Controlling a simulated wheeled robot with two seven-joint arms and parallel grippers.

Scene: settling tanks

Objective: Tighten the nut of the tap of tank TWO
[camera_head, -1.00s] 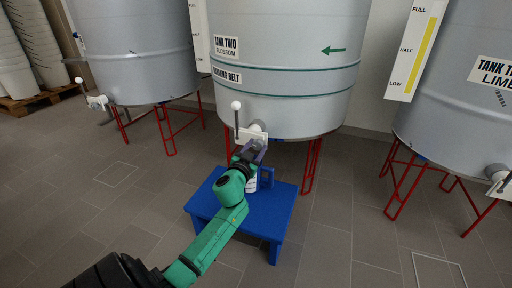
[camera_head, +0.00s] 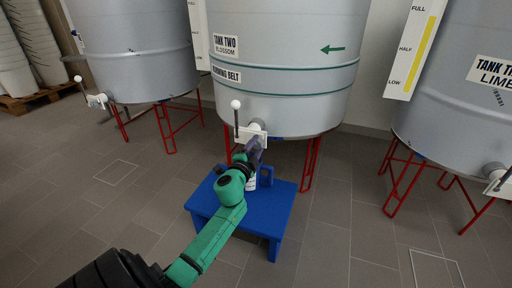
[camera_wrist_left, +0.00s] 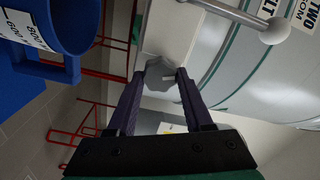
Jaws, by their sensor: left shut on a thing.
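Tank TWO (camera_head: 285,95), a pale grey drum with green bands and a "TANK TWO BLOSSOM" label, stands in the middle of the head view. Its white tap (camera_head: 245,131) sits low on the front, with an upright dark lever ending in a white ball (camera_head: 236,104). My left gripper (camera_head: 257,142) is at the tap from below. In the left wrist view the gripper (camera_wrist_left: 162,74) is shut on the grey lobed nut (camera_wrist_left: 158,77), with a purple finger on each side. In the head view the gripper hides the nut. My right gripper is not in view.
A blue stool (camera_head: 272,206) stands under the tap, with a blue jug (camera_head: 265,176) on it, partly behind my arm. The jug (camera_wrist_left: 75,25) is close in the wrist view. Tank THREE (camera_head: 455,110) stands right, another tank (camera_head: 135,50) left, on red legs. Floor in front is clear.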

